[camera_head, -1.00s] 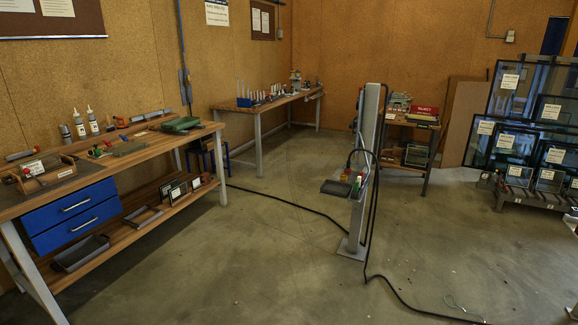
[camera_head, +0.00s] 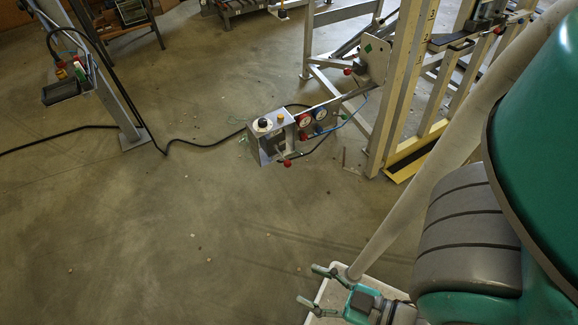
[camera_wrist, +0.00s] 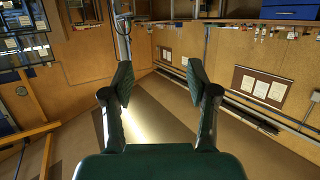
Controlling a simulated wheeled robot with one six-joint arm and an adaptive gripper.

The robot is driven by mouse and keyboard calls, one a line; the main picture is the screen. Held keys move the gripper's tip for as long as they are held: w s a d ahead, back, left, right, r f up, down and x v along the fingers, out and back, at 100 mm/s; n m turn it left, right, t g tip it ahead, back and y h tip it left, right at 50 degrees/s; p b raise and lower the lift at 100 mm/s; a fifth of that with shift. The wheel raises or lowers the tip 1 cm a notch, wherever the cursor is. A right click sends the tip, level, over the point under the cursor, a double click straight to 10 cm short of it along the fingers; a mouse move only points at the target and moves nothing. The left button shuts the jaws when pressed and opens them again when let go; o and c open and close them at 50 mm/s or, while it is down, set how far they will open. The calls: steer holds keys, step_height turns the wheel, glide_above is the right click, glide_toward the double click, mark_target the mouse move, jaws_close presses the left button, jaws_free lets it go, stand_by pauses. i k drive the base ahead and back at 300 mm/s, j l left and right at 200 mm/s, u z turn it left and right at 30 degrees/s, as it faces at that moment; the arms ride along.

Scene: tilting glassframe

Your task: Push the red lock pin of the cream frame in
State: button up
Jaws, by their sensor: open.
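The cream frame (camera_head: 403,85) stands upright at the upper right of the head view, with yellow and black striping near its foot. A red knob (camera_head: 348,71) sits by a grey plate with a green diamond, beside the frame. Another red knob (camera_head: 497,30) shows on the right part of the structure. I cannot tell which is the lock pin or how deep it sits. My gripper (camera_head: 312,285) is open and empty at the bottom of the head view, well apart from the frame. Its spread fingers also show in the wrist view (camera_wrist: 160,84), with neither knob visible there.
A control box (camera_head: 270,138) with gauges and a red knob below juts out left of the frame on an arm. A grey post (camera_head: 115,100) with a tray stands upper left, its black cable crossing the floor. Open floor (camera_head: 190,220) lies left and front.

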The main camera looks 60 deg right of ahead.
mark_target(347, 71)
steer(key=z, duration=2.4)
